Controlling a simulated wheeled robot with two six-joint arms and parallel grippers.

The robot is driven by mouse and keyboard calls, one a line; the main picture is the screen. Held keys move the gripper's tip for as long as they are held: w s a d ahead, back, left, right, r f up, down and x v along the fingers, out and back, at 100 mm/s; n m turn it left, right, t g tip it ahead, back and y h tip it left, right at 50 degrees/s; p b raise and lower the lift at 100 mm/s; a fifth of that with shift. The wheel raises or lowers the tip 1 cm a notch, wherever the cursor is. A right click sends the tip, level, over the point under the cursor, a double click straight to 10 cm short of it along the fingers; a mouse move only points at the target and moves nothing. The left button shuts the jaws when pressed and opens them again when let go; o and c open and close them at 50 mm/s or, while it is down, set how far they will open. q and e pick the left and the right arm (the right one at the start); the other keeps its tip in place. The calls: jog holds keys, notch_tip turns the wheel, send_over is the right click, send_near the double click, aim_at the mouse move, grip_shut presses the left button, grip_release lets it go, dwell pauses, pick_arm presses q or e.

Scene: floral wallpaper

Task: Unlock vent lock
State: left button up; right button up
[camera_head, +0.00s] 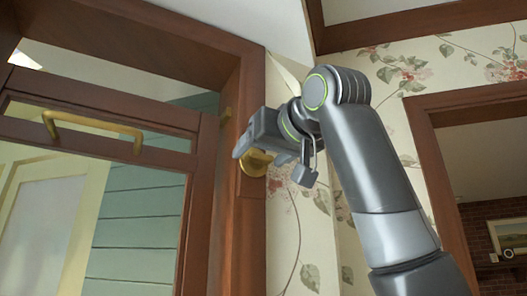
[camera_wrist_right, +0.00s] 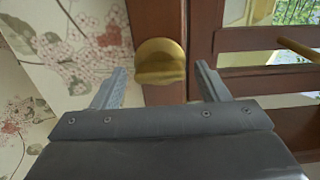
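The vent lock is a round brass knob (camera_head: 256,163) on the edge of the brown wooden frame. In the head view it is partly hidden behind my right gripper (camera_head: 243,150). In the right wrist view the brass knob (camera_wrist_right: 160,62) shows ahead, between and beyond the two fingertips. My right gripper (camera_wrist_right: 157,80) is open, with its fingers apart on either side of the knob and nothing between them. I cannot tell whether a finger touches it. My left gripper is not in view.
A vent window (camera_head: 100,128) with a wooden frame and a brass bar handle (camera_head: 92,130) is at the left. Floral wallpaper (camera_head: 308,235) is right of the frame. A doorway with brown trim (camera_head: 430,150) is at the far right.

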jog(key=c, duration=0.9)
jog(key=shift+n, duration=0.3)
jog(key=n+p, duration=0.1)
jog(key=n, duration=0.2)
jog(key=shift+n, duration=0.4)
jog(key=n+p, duration=0.1)
jog(key=n, duration=0.4)
jog(key=shift+a, duration=0.1)
jog(key=n+p, duration=0.1)
jog(key=n, duration=0.3)
jog(key=shift+f+n, duration=0.1)
jog(key=shift+n, duration=0.3)
jog(key=shift+f+n+p, duration=0.1)
jog(key=shift+n+p, duration=0.25)
jog(key=shift+n, duration=1.85)
jog(key=shift+f, duration=0.1)
